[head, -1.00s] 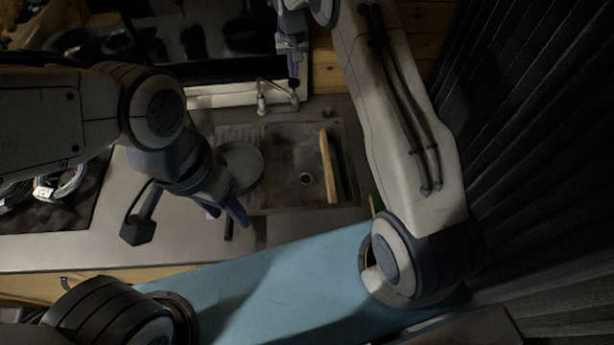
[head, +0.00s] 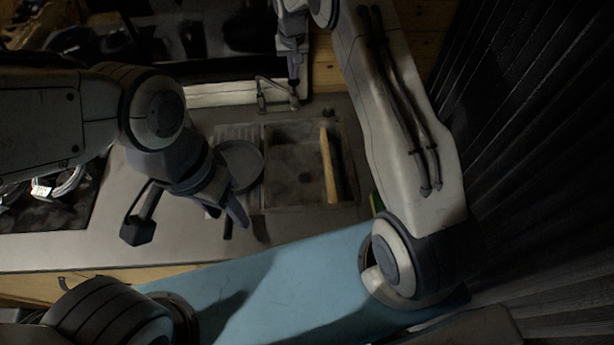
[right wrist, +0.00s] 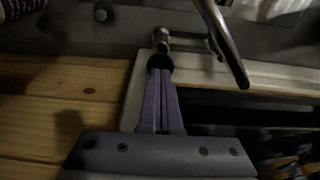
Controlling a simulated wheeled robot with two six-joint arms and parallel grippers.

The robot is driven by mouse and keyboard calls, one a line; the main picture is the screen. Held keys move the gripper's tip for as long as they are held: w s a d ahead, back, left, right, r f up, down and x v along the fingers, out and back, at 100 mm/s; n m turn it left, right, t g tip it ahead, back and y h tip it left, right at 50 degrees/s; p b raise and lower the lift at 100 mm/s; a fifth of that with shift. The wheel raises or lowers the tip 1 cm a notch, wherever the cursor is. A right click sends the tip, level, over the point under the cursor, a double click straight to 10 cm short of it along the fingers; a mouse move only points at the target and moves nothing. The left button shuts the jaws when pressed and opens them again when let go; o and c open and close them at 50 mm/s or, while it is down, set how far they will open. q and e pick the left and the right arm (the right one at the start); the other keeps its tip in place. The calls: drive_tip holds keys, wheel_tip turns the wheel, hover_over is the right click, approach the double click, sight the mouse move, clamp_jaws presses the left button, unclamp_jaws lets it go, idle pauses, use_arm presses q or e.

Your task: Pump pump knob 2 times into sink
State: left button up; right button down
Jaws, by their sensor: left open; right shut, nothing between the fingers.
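The faucet (head: 262,97) stands at the back edge of the sink (head: 285,160). It also shows in the right wrist view, where its curved metal spout (right wrist: 224,42) reaches to the right. A small dark round knob (right wrist: 159,61) is at the fingertips of my right gripper (right wrist: 161,76), which is shut and empty. I cannot tell whether the tips press on it. My right gripper (head: 294,80) shows above the faucet's right end in the head view. My left gripper (head: 226,212) is open and empty over the counter, left of the sink.
A light wooden board (head: 328,165) stands in the right part of the sink. A dark round plate or pan (head: 240,160) lies on the drainboard to the left. Cables (head: 62,186) lie further left. A dark curtain (head: 540,170) fills the right side.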

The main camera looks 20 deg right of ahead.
sight(294, 82)
drive_tip(key=shift+f+b, duration=1.1)
drive_tip(key=shift+f, duration=0.8)
drive_tip(key=shift+r, duration=0.1)
drive_tip(key=shift+r+p, duration=1.55)
drive_tip(key=shift+r, duration=0.85)
drive_tip(key=shift+f, duration=0.1)
drive_tip(key=shift+f+b, duration=1.5)
drive_tip(key=shift+f, duration=0.85)
drive_tip(key=shift+r, duration=0.1)
drive_tip(key=shift+r+p, duration=1.5)
drive_tip(key=shift+r, duration=0.85)
drive_tip(key=shift+r, duration=0.1)
